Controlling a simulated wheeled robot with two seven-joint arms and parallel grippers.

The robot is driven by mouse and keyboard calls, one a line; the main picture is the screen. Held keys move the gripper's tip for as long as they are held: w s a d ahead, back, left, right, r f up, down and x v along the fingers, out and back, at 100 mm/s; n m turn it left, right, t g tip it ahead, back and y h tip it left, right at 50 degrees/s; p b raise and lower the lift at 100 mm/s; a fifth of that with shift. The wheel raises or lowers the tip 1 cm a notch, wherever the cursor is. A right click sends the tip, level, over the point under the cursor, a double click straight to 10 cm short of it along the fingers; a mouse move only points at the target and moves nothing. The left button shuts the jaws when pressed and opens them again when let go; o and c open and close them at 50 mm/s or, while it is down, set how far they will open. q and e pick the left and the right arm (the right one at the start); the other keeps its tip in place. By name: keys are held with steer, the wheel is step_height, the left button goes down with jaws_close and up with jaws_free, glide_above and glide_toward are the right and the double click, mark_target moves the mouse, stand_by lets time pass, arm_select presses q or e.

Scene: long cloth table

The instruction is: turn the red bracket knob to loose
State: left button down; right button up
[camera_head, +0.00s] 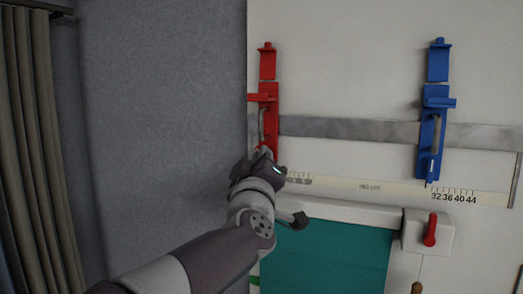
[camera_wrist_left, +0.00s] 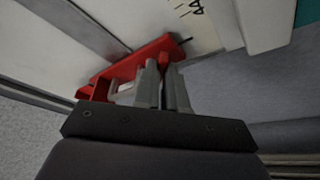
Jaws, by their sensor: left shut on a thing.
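The red bracket (camera_head: 268,100) is mounted upright on the wall panel at the left end of a grey metal rail. In the left wrist view the red bracket (camera_wrist_left: 128,66) lies slanted behind my fingers. My left gripper (camera_head: 266,154) is at the bracket's lower end and covers it in the head view. In the left wrist view the left gripper's fingers (camera_wrist_left: 165,82) are close together, shut on the knob at the red bracket. The knob itself is hidden by the fingers, so its setting cannot be read. My right gripper is in neither view.
A blue bracket (camera_head: 434,115) hangs on the same rail (camera_head: 350,130) to the right. Below are a printed scale strip (camera_head: 400,190), a teal panel (camera_head: 325,258) and a white box with a red lever (camera_head: 430,230). A curtain (camera_head: 30,150) hangs far left.

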arm_select(q)
steer(key=shift+d+r+n+g+y+p, duration=0.1)
steer(key=shift+n+g+y+p, duration=0.4)
steer(key=shift+n+p, duration=0.95)
steer(key=shift+a+r+n+g+y+p, duration=0.1)
steer(key=shift+n+g+y+p, duration=0.6)
steer(key=shift+n, duration=1.2)
steer(key=shift+d+n+g+y+p, duration=0.1)
steer(key=shift+n+g+p, duration=0.2)
steer(key=shift+n+p, duration=1.25)
steer(key=shift+f, duration=0.1)
steer(key=c, duration=1.2)
jaws_free()
steer(key=shift+s, duration=0.1)
